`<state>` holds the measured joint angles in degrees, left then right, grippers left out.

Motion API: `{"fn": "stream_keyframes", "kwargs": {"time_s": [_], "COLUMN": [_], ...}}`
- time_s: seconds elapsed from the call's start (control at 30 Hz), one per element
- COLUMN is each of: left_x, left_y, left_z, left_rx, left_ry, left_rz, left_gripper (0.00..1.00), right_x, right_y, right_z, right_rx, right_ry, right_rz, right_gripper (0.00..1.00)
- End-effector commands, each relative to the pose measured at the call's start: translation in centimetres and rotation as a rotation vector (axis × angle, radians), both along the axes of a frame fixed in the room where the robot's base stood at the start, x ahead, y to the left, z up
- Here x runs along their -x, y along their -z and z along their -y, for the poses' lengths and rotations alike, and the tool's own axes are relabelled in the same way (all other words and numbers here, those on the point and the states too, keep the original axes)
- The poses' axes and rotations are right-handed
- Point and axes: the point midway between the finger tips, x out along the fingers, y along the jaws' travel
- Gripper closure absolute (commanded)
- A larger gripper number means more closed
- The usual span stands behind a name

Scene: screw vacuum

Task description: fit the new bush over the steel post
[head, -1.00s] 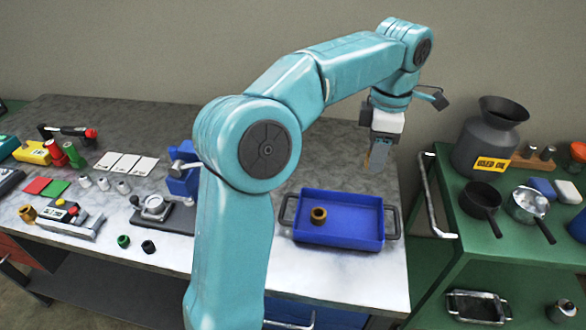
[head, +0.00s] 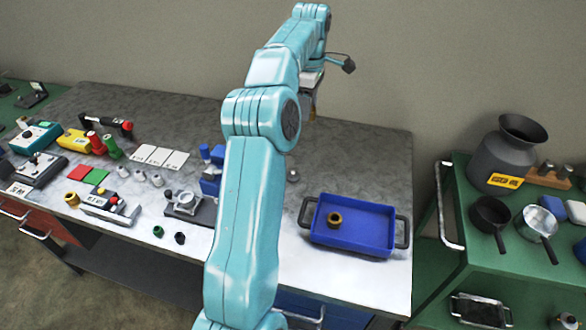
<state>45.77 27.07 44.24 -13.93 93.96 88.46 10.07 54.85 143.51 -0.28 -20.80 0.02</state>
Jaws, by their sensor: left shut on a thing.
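My left gripper (head: 311,104) is raised over the back of the bench, partly hidden behind its own arm. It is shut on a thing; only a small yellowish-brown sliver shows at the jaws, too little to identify. A small steel piece (head: 293,175) stands on the bench below it; I cannot tell whether it is the steel post. A brass-coloured bush (head: 334,219) sits in the blue tray (head: 375,243). Another brass-coloured ring (head: 72,199) lies at the bench's left front. Which bush is the new one is not clear. My right gripper is out of view.
Left of my arm, a blue vice-like fixture (head: 211,186) stands by a grey round fitting (head: 184,201). Green (head: 158,231) and black (head: 180,238) rings lie in front. A green cart (head: 462,185) with pots stands right. The bench behind the tray is mostly clear.

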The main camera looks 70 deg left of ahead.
Motion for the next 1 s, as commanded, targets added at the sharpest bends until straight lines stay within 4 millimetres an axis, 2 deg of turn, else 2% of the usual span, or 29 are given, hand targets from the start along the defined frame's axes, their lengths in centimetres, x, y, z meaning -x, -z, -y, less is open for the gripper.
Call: {"fn": "stream_keyframes", "kwargs": {"time_s": [0.03,0.1,0.27,0.47,0.7,0.8,1.0], "left_x": [1.1,2.1,3.1,3.3,3.2,3.2,3.1], "left_y": [-0.2,0.0,1.0,6.2,12.8,14.7,16.7], "left_z": [-0.8,-1.5,-2.2,-2.1,-2.1,-2.1,-2.1], "left_rx": [0.001,0.001,0.001,0.005,0.004,0.002,0.001], "left_ry": [-0.027,-0.051,-0.076,-0.077,-0.077,-0.077,-0.077], "left_rz": [-0.001,0.001,0.000,-0.003,-0.002,-0.001,0.001], "left_gripper": [0.99,0.99,0.99,0.99,0.99,0.99,0.99], "right_x": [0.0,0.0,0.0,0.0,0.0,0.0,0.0], "right_y": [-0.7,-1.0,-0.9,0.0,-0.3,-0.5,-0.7], "right_z": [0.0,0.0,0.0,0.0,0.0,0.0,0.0], "right_rx": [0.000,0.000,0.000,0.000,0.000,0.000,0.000], "right_ry": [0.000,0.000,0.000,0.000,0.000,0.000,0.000], "right_rz": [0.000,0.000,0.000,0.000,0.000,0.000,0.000], "right_gripper": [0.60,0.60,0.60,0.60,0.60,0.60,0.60]}}
